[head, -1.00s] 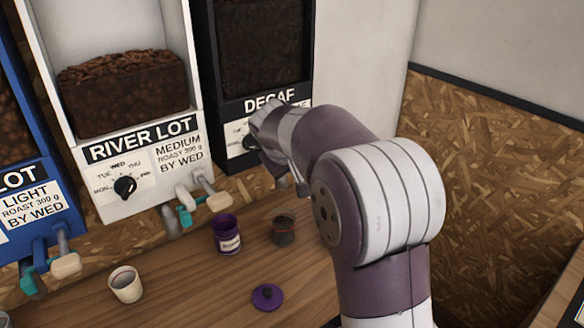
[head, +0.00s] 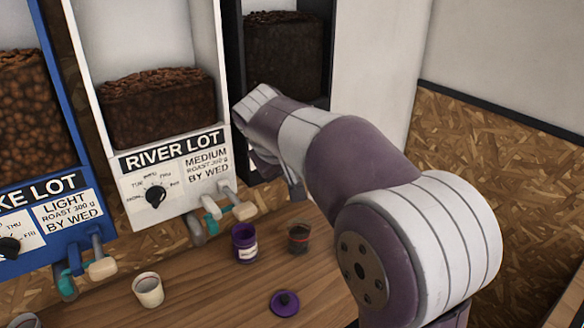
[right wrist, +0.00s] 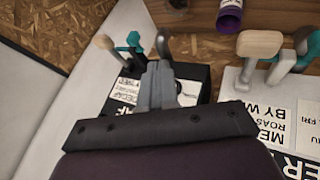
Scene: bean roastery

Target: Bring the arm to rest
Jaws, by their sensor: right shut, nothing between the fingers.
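My right arm reaches from the lower right of the head view. Its gripper (head: 262,168), partly hidden by the wrist, is in front of the dark Decaf dispenser (head: 285,60) and covers its label. In the right wrist view the gripper's grey fingers (right wrist: 156,86) are together and empty, in front of the Decaf label (right wrist: 127,97). No object touches the fingertips as far as I can see. My left gripper is not in view.
The white River Lot dispenser (head: 176,175) and a blue dispenser (head: 70,253) stand left. On the wooden counter (head: 215,285) are a cream cup (head: 148,290), an open purple canister (head: 245,245), a dark-filled glass (head: 299,238) and a purple lid (head: 284,303).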

